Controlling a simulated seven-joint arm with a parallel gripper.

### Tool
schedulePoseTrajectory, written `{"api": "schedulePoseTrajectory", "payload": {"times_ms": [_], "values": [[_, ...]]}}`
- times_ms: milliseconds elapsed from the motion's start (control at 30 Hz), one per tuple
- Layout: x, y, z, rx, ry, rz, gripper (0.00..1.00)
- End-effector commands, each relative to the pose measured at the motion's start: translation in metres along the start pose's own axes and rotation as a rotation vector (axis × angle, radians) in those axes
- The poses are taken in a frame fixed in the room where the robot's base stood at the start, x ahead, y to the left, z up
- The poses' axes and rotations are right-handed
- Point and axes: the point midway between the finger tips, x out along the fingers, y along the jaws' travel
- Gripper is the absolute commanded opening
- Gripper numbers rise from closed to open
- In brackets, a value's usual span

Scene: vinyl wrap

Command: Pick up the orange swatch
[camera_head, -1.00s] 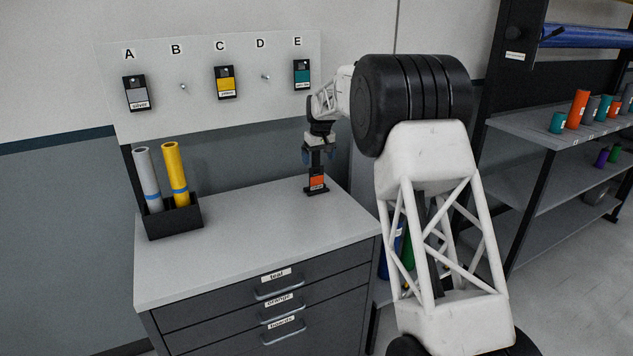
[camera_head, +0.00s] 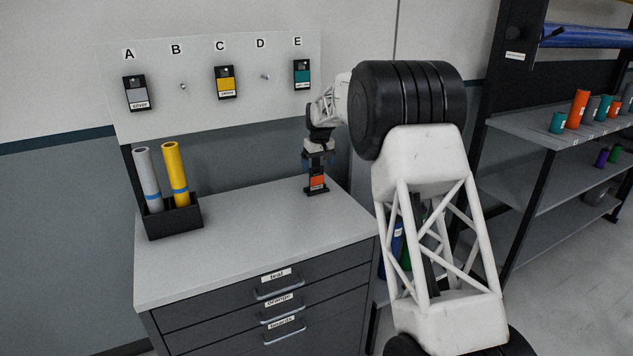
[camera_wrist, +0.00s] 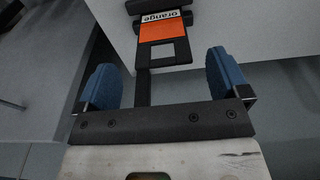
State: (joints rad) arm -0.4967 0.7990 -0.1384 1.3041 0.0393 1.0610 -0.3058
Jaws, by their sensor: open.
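The orange swatch (camera_head: 317,181) is a dark card with an orange patch and a white label. It stands upright on a dark base near the back right of the cabinet top. In the wrist view the orange swatch (camera_wrist: 160,30) lies ahead, its label reading "orange" upside down. My gripper (camera_head: 317,162) is just above the swatch, pointing down. In the wrist view my gripper (camera_wrist: 162,80) is open, with blue fingertips apart on either side of the card's narrower upper part. I cannot tell whether either finger touches it.
A board (camera_head: 205,125) behind holds silver, yellow and teal swatches at A, C and E; the pegs at B and D are bare. A black holder (camera_head: 175,218) with silver and yellow rolls stands at the left. The middle of the cabinet top (camera_head: 255,235) is clear.

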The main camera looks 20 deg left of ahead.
Motion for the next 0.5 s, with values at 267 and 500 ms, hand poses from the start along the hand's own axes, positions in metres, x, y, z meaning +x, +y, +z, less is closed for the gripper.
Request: {"api": "schedulePoseTrajectory", "payload": {"times_ms": [267,500], "values": [[0.010,-0.001,0.000,0.000,-0.002,-0.001,0.94],[0.032,-0.003,-0.002,0.000,-0.001,0.000,0.94]]}}
